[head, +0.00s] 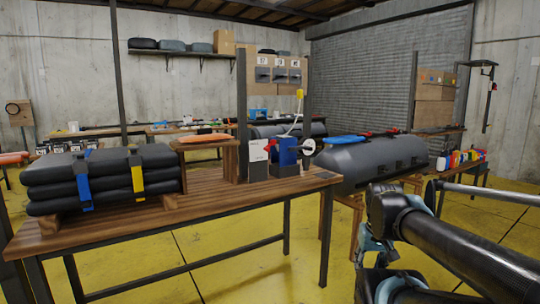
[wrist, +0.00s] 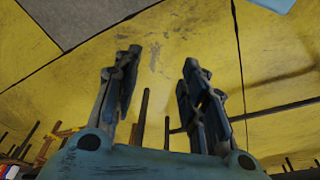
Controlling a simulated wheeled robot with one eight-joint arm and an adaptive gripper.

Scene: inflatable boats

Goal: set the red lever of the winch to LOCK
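The winch (head: 287,155) is a blue unit on a dark post near the right end of the wooden workbench in the head view. A white panel (head: 258,160) with a small red part (head: 269,147) stands at its left. That red part may be the lever; it is too small to read its setting or any LOCK marking. My gripper (wrist: 160,85) is open and empty in the wrist view, its two dark fingers well apart over the yellow floor. The winch does not show in the wrist view. In the head view my arm is at the lower right, well away from the winch.
The workbench (head: 150,222) carries a stack of black folded bundles (head: 105,178) with blue and yellow straps at left. A grey inflatable tube (head: 375,163) lies behind and right of the winch. Yellow floor (head: 225,265) is open in front of the bench.

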